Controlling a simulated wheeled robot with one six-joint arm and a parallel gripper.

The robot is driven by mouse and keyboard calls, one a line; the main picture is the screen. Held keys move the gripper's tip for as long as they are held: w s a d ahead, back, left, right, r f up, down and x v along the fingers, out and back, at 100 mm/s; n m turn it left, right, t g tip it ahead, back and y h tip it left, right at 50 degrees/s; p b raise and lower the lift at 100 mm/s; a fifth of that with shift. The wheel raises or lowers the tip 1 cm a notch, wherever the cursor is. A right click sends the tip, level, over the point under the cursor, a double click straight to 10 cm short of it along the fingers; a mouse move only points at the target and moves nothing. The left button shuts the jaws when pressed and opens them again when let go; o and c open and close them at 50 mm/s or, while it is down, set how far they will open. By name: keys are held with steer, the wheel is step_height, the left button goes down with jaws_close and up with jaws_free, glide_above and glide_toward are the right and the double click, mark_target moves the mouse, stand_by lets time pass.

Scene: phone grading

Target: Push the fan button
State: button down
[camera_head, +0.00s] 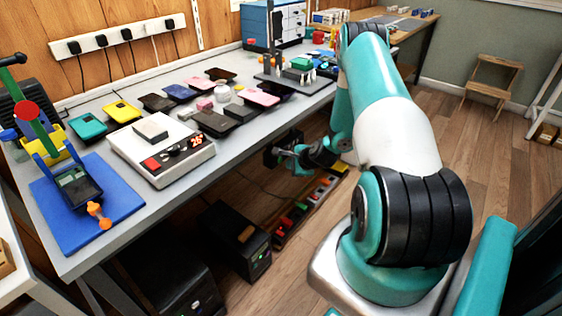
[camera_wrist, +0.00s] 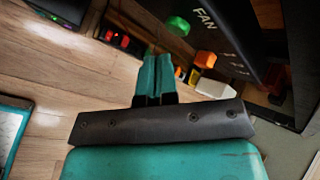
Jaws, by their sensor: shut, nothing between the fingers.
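The fan button is a round green knob (camera_wrist: 178,26) beside the white word FAN on a dark panel (camera_wrist: 228,40), at the top of the wrist view. My gripper (camera_wrist: 155,58) is shut and empty, its teal fingers together. In the wrist image the fingertips lie below and left of the green knob, with a visible gap. In the head view my gripper (camera_head: 284,152) is low beside the table's front edge, close to a dark box there. The button cannot be made out in the head view.
The grey table (camera_head: 236,150) holds several phones, a scale (camera_head: 160,152) and a blue mat (camera_head: 125,205). A black computer case (camera_head: 232,240) and a floor tray with coloured items (camera_head: 300,212) lie below. Open wooden floor is at right.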

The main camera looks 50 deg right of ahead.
steer(key=s, duration=0.6)
steer(key=shift+d, duration=0.25)
